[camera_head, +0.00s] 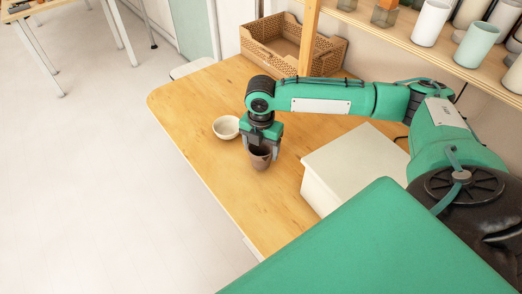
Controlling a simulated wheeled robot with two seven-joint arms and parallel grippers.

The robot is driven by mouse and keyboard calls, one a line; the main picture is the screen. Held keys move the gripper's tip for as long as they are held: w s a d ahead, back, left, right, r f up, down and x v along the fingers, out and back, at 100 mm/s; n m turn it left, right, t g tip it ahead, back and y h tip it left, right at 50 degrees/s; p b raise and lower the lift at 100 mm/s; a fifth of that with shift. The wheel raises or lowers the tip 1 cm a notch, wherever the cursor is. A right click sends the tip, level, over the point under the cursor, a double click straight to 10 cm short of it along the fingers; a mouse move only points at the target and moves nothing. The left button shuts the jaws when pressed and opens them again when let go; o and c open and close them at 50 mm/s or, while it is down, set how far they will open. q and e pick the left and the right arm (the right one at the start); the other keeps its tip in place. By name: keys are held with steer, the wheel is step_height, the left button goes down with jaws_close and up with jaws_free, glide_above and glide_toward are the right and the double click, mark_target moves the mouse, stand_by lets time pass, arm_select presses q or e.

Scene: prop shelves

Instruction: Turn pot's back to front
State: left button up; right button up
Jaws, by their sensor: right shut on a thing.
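A small dark brown pot (261,161) stands upright on the wooden table (215,92), or just above it; I cannot tell which. My right gripper (262,150) reaches down from above and is shut on the pot, with its fingers at the pot's upper part. The gripper hides part of the pot's rim, and I cannot make out the pot's front or back. My left gripper is not in view.
A white bowl (226,127) sits close to the left of the pot. A white box (350,165) stands to the right, under my arm. A woven basket (285,45) is at the back. Shelves with cups (431,24) are at the upper right. The table's left part is clear.

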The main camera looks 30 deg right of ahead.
steer(key=shift+f+m+b, duration=0.1)
steer(key=shift+m+b, duration=0.35)
steer(key=shift+m, duration=0.05)
steer(key=shift+r+p, duration=0.3)
steer(key=shift+p, duration=0.4)
steer(key=m+p, duration=0.2)
steer(key=p, duration=0.1)
steer(key=shift+m+p, duration=0.6)
steer(key=shift+p, duration=0.5)
steer(key=m+p, duration=0.2)
steer(key=p, duration=0.1)
steer(key=shift+m, duration=0.4)
steer(key=m+p, duration=0.3)
steer(key=p, duration=0.1)
steer(key=m+p, duration=0.4)
steer(key=p, duration=0.1)
steer(key=shift+p, duration=0.3)
steer(key=shift+f+b, duration=0.35)
steer(key=shift+f, duration=0.2)
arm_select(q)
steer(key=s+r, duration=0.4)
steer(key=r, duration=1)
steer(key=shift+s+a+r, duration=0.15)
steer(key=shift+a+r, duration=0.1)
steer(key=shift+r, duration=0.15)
arm_select(e)
steer(key=shift+f, duration=0.45)
steer(key=shift+f, duration=0.1)
steer(key=o, duration=1.2)
